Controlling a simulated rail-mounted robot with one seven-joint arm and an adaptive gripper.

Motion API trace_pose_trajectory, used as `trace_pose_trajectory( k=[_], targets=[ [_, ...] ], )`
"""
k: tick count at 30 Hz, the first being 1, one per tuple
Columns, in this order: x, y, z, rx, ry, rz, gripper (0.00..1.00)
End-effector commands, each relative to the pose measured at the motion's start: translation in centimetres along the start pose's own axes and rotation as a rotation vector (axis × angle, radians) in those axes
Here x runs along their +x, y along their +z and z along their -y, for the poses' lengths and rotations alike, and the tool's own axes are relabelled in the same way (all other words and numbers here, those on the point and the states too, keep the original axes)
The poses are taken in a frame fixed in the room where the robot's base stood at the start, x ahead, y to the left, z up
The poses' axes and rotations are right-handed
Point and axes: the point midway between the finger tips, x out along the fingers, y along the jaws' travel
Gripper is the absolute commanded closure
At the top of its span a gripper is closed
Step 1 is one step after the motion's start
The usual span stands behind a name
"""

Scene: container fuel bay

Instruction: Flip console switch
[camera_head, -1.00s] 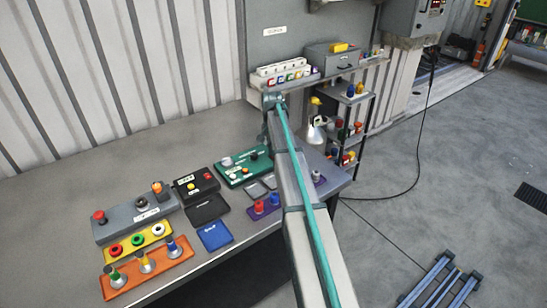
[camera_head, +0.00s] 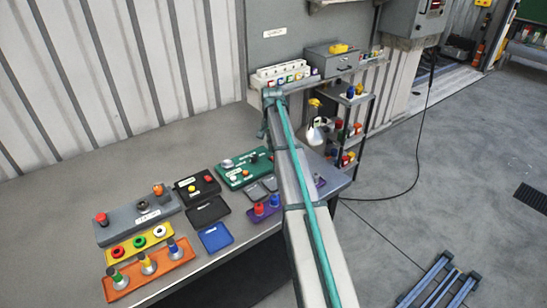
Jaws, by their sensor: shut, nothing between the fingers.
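Three consoles stand on the grey bench. The grey console (camera_head: 122,231) at the left has a red button, a dark round control and an orange part. The black console (camera_head: 184,198) in the middle has a yellow and a red button. The green console (camera_head: 236,182) at the right has a silver part, a dark knob and small red and orange buttons. I cannot tell which control is the switch. My gripper (camera_head: 262,134) hangs at the far end of my arm, shut and empty, behind the green console and apart from it. My arm partly hides it.
A yellow tray (camera_head: 122,259) with ring parts and an orange tray (camera_head: 166,268) with several pegs lie at the bench front. A shelf rack (camera_head: 350,128) stands right. The bench's back left is clear.

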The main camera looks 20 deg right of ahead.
Motion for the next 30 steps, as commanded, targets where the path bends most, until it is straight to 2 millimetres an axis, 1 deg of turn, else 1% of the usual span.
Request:
trace_pose_trajectory(
  k=[1, 3, 12, 15, 30],
  targets=[
    [-0.6, 0.0, 0.0, 0.000, 0.000, 0.000, 1.00],
    [-1.1, 0.0, 0.0, 0.000, 0.000, 0.000, 1.00],
    [-3.2, 0.0, 0.0, 0.000, 0.000, 0.000, 1.00],
    [-3.6, 0.0, 0.0, 0.000, 0.000, 0.000, 1.00],
    [-3.6, 0.0, 0.0, -0.005, -0.006, 0.001, 1.00]
  ],
)
